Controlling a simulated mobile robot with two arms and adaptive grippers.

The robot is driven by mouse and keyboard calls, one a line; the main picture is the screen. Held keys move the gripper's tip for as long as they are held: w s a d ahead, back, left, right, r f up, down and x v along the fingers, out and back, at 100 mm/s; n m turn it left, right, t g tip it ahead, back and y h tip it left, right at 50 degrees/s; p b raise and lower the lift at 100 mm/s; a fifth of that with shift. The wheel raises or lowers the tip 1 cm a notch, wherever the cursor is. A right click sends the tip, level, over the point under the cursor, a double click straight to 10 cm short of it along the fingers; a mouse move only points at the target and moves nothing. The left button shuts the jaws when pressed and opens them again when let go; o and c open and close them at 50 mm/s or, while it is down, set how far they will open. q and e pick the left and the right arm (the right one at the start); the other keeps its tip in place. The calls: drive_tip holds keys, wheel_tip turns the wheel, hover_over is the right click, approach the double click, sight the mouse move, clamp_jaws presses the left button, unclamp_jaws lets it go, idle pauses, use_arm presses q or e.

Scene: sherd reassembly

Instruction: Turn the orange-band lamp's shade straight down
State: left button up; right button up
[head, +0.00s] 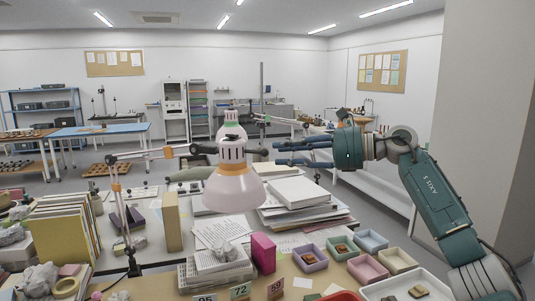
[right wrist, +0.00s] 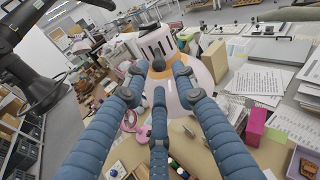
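The orange-band lamp has a pale pink shade (head: 235,189) that hangs over the table with its mouth facing downward. Any lean toward or away from the head camera is hard to tell. Its orange band (head: 232,168) circles the neck below a slotted cap. My right gripper (head: 277,150) is open and empty just right of the lamp's neck, fingers pointing left at it, with a small gap. In the right wrist view the shade (right wrist: 195,75) and orange band (right wrist: 158,72) show beyond the spread fingers (right wrist: 158,80). My left gripper is not in view.
The lamp's jointed arm (head: 116,205) rises from the left. Paper stacks (head: 298,191), a magenta box (head: 263,253) and an upright tan book (head: 172,222) stand around below the shade. Small coloured trays (head: 368,269) sit at the front right. A green-ringed part (head: 231,125) shows above the lamp.

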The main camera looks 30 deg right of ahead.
drive_tip(key=shift+v, duration=2.35)
